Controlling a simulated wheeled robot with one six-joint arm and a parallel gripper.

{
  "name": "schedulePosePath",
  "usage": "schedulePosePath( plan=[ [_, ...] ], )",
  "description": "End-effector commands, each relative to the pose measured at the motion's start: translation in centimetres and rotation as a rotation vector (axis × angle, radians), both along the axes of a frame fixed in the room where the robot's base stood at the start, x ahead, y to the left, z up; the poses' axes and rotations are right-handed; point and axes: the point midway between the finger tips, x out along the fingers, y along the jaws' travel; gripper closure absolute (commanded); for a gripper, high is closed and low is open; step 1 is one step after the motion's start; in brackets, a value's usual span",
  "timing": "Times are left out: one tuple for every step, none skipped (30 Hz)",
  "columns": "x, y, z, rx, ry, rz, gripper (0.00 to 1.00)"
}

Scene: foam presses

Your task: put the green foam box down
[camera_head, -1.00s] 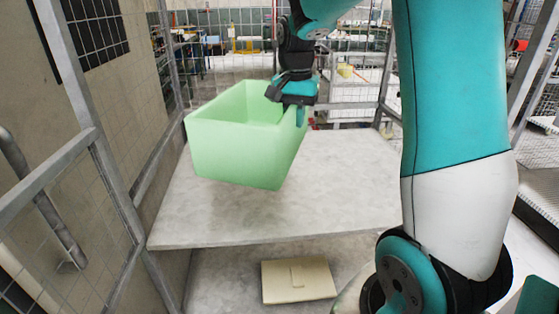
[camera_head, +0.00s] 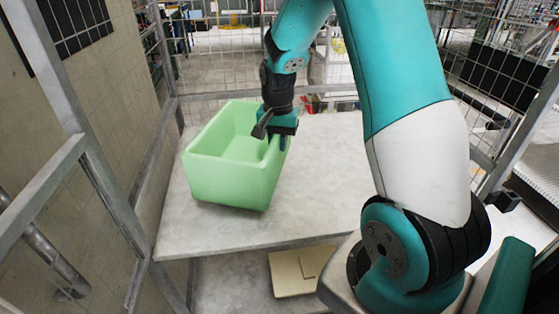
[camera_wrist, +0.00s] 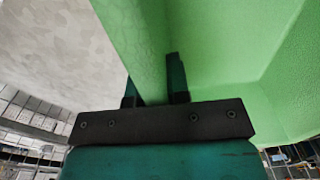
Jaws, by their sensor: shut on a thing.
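The green foam box (camera_head: 228,170) is an open-topped, empty tub at the left of the grey shelf in the head view. My gripper (camera_head: 282,138) is shut on its right-hand wall. In the wrist view, the wall of the green foam box (camera_wrist: 215,50) runs between the two dark fingers of my gripper (camera_wrist: 155,85). The box looks close to upright, low over the grey shelf (camera_head: 325,175) or on it; I cannot tell whether its base touches. The far underside of the box is hidden.
A wire mesh cage with grey posts (camera_head: 95,175) closes the left side and the back. A cream flat piece (camera_head: 298,272) lies on a lower level below the shelf's front edge. The shelf is bare to the right of the box.

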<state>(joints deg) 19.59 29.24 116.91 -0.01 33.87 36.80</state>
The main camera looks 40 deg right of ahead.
Motion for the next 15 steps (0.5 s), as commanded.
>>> schedulePosePath(
  plan=[
    [-0.1, 0.0, -0.9, 0.001, 0.003, -0.001, 1.0],
    [-0.1, 0.0, -1.4, 0.001, 0.002, -0.001, 1.0],
    [0.0, -0.1, -1.9, 0.0, 0.001, -0.001, 1.0],
    [0.0, -0.1, -2.2, 0.001, 0.001, -0.002, 1.0],
    [0.0, -0.1, -2.4, 0.0, 0.0, -0.002, 1.0],
    [0.0, -0.1, -2.6, 0.0, 0.0, -0.002, 1.0],
    [0.0, -0.2, -2.7, 0.0, 0.0, -0.003, 1.0],
    [-0.1, -0.2, -2.9, 0.0, 0.0, -0.003, 1.0],
    [-0.1, -0.2, -3.3, 0.0, 0.0, -0.004, 1.0],
    [-0.1, -0.2, -3.7, 0.0, 0.001, -0.004, 1.0],
    [-0.1, -0.2, -4.1, 0.001, 0.003, -0.004, 1.0],
    [-0.1, -0.2, -4.7, 0.001, 0.003, -0.003, 1.0],
    [-0.1, -0.2, -5.2, 0.001, 0.003, -0.003, 1.0],
    [-0.1, -0.2, -5.6, 0.001, 0.003, -0.003, 1.0],
    [-0.1, -0.2, -6.1, 0.001, 0.002, -0.003, 1.0]
  ],
)
